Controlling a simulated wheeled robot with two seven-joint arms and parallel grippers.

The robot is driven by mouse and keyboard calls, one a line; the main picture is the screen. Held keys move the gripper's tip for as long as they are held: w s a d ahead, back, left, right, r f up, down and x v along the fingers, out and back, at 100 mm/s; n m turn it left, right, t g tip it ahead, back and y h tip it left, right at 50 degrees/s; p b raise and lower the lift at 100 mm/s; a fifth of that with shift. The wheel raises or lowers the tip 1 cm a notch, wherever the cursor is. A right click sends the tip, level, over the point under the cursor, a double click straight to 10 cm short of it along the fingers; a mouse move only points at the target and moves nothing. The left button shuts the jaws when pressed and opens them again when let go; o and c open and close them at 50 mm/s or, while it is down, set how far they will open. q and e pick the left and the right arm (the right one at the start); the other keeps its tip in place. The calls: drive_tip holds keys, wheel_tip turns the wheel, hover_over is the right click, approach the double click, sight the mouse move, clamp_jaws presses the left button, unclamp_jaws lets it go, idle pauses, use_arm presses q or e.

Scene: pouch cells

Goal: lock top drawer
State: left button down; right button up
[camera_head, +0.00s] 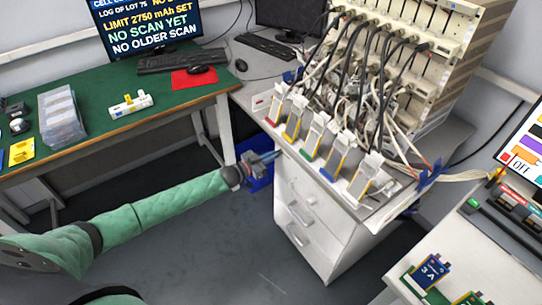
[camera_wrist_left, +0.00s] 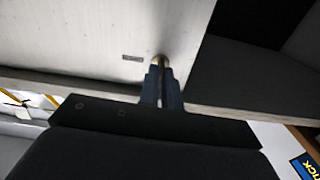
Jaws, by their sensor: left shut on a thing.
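The white drawer cabinet (camera_head: 345,240) stands under the bench with the battery cell rack. Its top drawer (camera_head: 318,196) looks closed, with a handle on the front. My left gripper (camera_head: 272,156) is at the upper left of the cabinet, near its top edge. In the left wrist view the dark fingers (camera_wrist_left: 162,88) are shut on a small round brass-coloured piece, the lock (camera_wrist_left: 160,60), against a pale panel (camera_wrist_left: 75,35). The fingers hide most of it, and I cannot tell which way it is turned. My right gripper is not in view.
A blue bin (camera_head: 262,180) sits on the floor behind my left gripper. Several cells in holders (camera_head: 314,135) and many cables crowd the bench top above. A green-topped desk (camera_head: 110,125) stands at left. The floor (camera_head: 235,265) before the drawers is clear.

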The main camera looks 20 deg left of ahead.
use_arm(q)
drive_tip(key=shift+n, duration=0.4)
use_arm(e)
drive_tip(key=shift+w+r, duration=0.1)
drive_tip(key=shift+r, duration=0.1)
use_arm(q)
drive_tip(key=c, duration=1.6)
unclamp_jaws()
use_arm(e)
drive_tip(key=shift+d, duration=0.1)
